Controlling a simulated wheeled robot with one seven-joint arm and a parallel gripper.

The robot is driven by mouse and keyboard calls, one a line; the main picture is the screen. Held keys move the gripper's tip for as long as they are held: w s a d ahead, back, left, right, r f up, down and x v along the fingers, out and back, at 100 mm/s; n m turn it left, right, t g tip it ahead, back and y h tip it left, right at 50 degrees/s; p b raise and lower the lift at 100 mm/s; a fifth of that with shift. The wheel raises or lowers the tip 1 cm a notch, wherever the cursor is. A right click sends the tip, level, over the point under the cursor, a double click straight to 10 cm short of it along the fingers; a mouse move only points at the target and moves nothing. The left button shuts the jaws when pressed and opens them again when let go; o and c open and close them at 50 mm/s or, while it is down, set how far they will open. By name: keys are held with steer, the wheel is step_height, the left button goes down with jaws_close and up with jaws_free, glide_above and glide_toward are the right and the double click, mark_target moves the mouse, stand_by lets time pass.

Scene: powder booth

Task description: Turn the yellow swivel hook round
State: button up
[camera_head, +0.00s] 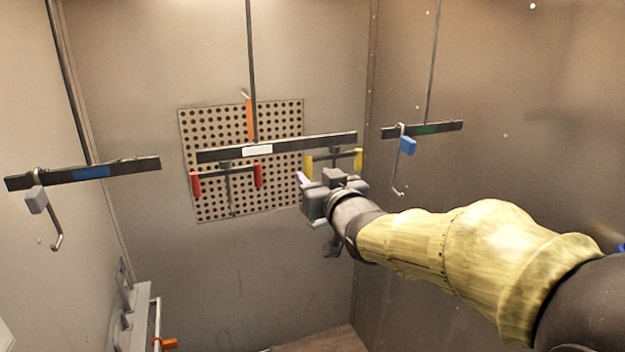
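The yellow swivel hook (358,158) hangs under the right half of the middle black bar (290,147). It has a dark crosspiece with a yellow end at each side. My gripper (318,190) is right in front of it and below the bar, close to its left yellow end (309,166). The gripper body hides the lower part of the hook. I cannot tell whether the fingers touch it, or whether they are open or shut.
A red swivel hook (228,172) hangs from the same bar at left. Side bars carry hooks with a grey block (36,199) and a blue block (407,146). A perforated panel (215,125) is on the back wall. A rail with an orange clip (165,343) stands lower left.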

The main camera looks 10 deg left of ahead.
steer(key=b+v, duration=0.1)
steer(key=v, duration=0.4)
steer(key=shift+w+f, duration=0.1)
steer(key=shift+w, duration=0.05)
steer(key=s+d+f+m+g+h, duration=0.2)
steer(key=d+f+m+g+h, duration=0.35)
steer(key=d+f, duration=1.05)
steer(key=s+d+f+m+g+h, duration=0.1)
steer(key=s+d+f+g+h, duration=0.3)
steer(key=s+f, duration=1.1)
steer(key=d+f+g, duration=0.1)
steer(key=d+g, duration=0.2)
steer(key=d, duration=0.2)
steer(key=shift+s, duration=0.2)
steer(key=shift+h, duration=0.25)
steer(key=shift+c, duration=0.4)
